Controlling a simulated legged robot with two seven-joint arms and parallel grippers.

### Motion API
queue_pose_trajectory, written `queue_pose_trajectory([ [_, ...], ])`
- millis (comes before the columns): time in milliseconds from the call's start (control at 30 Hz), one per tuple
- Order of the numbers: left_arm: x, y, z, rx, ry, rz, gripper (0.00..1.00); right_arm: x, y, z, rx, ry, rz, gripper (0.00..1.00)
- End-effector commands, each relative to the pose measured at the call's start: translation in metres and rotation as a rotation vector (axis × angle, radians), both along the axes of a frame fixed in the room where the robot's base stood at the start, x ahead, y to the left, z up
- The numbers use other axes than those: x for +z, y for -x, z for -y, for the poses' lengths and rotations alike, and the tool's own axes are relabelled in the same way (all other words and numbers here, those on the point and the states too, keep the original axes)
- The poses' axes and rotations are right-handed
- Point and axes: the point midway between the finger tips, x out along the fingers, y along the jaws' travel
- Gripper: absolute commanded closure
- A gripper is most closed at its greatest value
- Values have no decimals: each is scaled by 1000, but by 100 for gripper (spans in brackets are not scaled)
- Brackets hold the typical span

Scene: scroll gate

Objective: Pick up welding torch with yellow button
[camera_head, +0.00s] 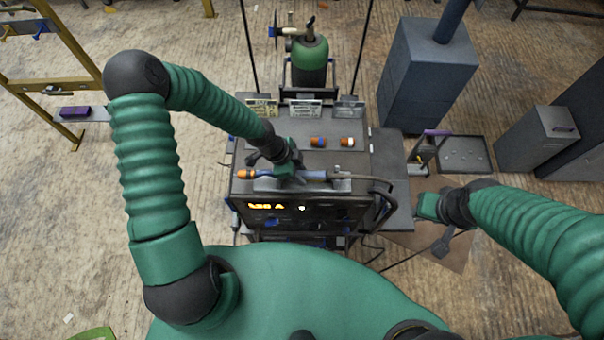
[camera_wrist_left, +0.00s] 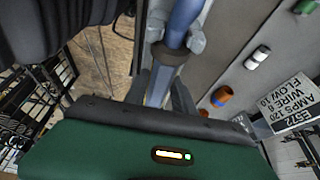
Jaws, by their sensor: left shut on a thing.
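The welding torch (camera_head: 313,175) lies along the front top edge of the welding machine, with an orange tip at its left end and a dark cable leaving at its right. My left gripper (camera_head: 291,177) is shut on it from above, near its middle. In the left wrist view the torch's bluish body (camera_wrist_left: 183,24) and dark collar run down between the fingers of my left gripper (camera_wrist_left: 162,92). No yellow button can be made out. My right gripper (camera_head: 421,206) is beside the machine's right side; its jaws are too small to judge.
The welding machine (camera_head: 262,224) has a lit display. Orange and white caps (camera_head: 347,142) and label cards (camera_head: 304,108) are on its top. A green gas cylinder (camera_head: 309,62) stands behind. Grey cabinets (camera_head: 412,80) stand at right, and a dark tray (camera_head: 463,155) lies on the floor.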

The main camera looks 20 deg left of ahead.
Motion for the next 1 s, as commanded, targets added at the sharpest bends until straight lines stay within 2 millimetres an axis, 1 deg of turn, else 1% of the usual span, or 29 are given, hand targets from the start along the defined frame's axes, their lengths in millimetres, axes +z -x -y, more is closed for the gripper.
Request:
queue_pose_trajectory([
  [367, 4, -2, 0, 1, 1, 4, 100, -1, 0, 0, 0, 0, 0, 66],
  [467, 16, -2, 0, 2, 0, 7, 100, -5, 0, 0, 0, 0, 0, 66],
  [700, 73, -1, -1, 3, -1, 7, 100, -13, 0, 0, 0, 0, 0, 66],
  [800, 90, -1, -1, 2, -2, 5, 100, -14, 0, 0, 0, 0, 0, 66],
  [900, 99, -1, 0, 0, -1, 3, 100, -14, 0, 0, 0, 0, 0, 66],
  [1000, 102, -1, 0, -1, 1, 2, 100, -14, 0, 0, 0, 0, 0, 66],
])
